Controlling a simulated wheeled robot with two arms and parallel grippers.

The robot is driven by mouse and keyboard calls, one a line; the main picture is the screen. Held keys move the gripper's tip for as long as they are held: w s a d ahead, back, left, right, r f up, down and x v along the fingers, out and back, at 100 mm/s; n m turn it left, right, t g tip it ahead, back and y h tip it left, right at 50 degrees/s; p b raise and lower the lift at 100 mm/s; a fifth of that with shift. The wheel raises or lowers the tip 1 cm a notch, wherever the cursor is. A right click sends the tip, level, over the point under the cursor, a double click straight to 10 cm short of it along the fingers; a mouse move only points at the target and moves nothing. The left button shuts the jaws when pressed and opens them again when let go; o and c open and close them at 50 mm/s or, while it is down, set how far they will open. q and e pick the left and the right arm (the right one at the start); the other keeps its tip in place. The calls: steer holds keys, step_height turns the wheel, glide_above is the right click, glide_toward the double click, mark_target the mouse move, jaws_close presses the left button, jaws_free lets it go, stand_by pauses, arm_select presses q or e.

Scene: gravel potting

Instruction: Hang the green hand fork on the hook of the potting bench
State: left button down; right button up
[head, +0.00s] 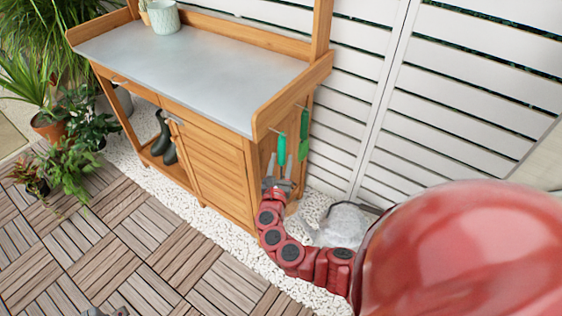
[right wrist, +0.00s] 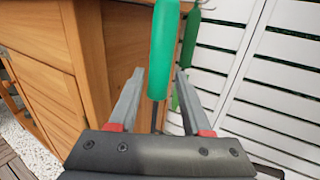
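A green-handled tool (head: 282,149) is upright at the bench's right side panel, beside a thin metal hook (head: 273,130). Its working end is hidden, so I cannot tell if it is the fork. A second green-handled tool (head: 304,124) hangs behind it from another hook (head: 299,106). My right gripper (head: 277,184) is just below the nearer handle. In the right wrist view its fingers (right wrist: 160,85) stand apart, with the nearer green handle (right wrist: 162,50) between them and gaps on both sides. Part of my left gripper (head: 105,311) shows at the bottom edge, cut off.
The wooden potting bench (head: 288,85) has a grey top with pale pots (head: 164,17) at the back. Dark boots (head: 163,135) stand on its lower shelf. A white slatted fence (head: 455,95) is behind. A clear bag-like object (head: 342,225) lies on the gravel near my right arm.

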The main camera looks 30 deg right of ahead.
steer(key=shift+o, duration=1.2)
steer(key=shift+s, duration=0.1)
steer(key=b+v, duration=0.2)
steer(key=v, duration=1.5)
steer(key=shift+a, duration=0.15)
steer(key=shift+s, duration=0.1)
